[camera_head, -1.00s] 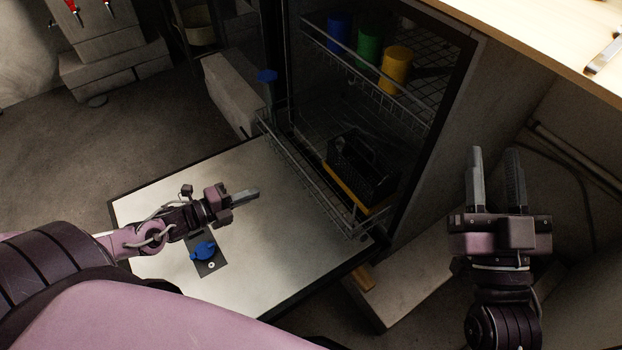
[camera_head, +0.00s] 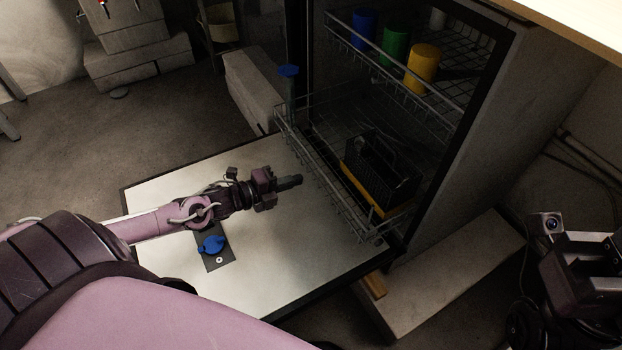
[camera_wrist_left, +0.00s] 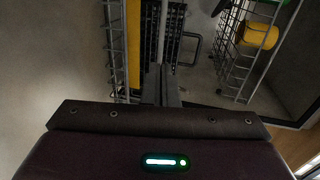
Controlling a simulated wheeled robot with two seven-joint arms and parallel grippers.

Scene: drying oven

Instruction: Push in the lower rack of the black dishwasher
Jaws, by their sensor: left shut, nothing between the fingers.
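The black dishwasher (camera_head: 480,110) stands with its door (camera_head: 160,205) folded down flat. The lower rack (camera_head: 345,213) is a wire rack that sticks out partly over the door. It holds a black basket (camera_head: 385,168) with a yellow strip along its lower edge. My left gripper (camera_head: 298,181) is shut and empty, above the door just in front of the rack, its fingers pointing at the rack's front. In the left wrist view its fingertips (camera_wrist_left: 161,72) line up with the rack wires; I cannot tell whether they touch. My right gripper (camera_head: 600,255) is at the right edge, partly cut off.
The upper rack (camera_head: 400,62) holds a blue cup (camera_head: 364,28), a green cup (camera_head: 396,45) and a yellow cup (camera_head: 422,68). A blue part (camera_head: 211,245) sits on the door. A wooden counter (camera_head: 580,25) is at upper right.

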